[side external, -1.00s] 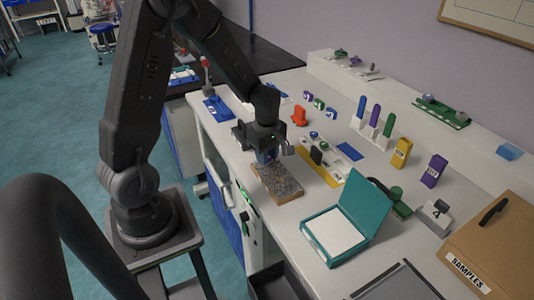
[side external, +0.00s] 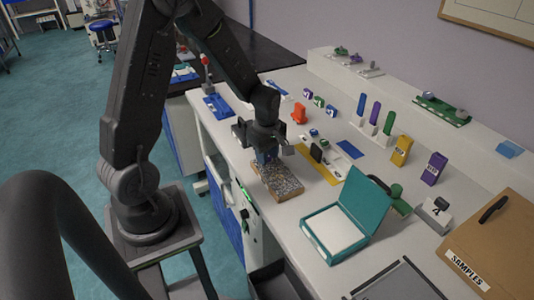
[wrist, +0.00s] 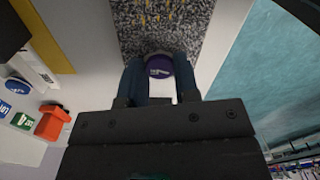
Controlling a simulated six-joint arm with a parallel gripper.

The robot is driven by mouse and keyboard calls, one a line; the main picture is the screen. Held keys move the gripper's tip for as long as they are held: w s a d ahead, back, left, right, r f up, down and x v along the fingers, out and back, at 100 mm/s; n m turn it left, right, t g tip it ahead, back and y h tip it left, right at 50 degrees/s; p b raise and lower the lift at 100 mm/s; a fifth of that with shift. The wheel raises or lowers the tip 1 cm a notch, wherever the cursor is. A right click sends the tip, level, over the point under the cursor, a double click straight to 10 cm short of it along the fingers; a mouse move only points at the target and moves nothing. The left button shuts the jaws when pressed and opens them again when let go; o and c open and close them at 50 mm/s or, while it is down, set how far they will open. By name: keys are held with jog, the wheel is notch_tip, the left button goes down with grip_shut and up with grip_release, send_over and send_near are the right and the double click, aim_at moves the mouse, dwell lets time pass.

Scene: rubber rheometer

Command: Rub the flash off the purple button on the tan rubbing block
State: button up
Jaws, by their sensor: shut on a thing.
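The purple button (wrist: 158,66) is a small round piece with a pale label, held between the two blue fingertips of my gripper (wrist: 158,80) in the wrist view. The rubbing block (side external: 280,184) has a speckled grey, gritty top and tan sides. Its gritty surface (wrist: 165,25) fills the top middle of the wrist view. My gripper (side external: 266,157) is over the block's far end in the side view, fingers pointing down. The button overlaps that end of the gritty surface in the wrist view. I cannot tell whether they touch.
A yellow strip (side external: 321,168) and a white rack with small pieces lie right of the block. An open teal box (side external: 335,230) stands nearer the camera. An orange piece (side external: 299,113) stands behind. The bench's front edge is close left of the block.

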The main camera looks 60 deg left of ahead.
aim_at(279, 176)
jog(key=shift+f, duration=0.1)
dwell(0.3)
jog(key=shift+s+d, duration=0.1)
jog(key=shift+d, duration=5.3)
jog(key=shift+a, duration=1.9)
jog(key=shift+a, duration=1.75)
jog(key=shift+a, duration=1.75)
jog(key=shift+d, duration=2.75)
jog(key=shift+d+r, duration=0.2)
jog(key=shift+d, duration=2.35)
jog(key=shift+a+f, duration=0.15)
jog(key=shift+a, duration=1.65)
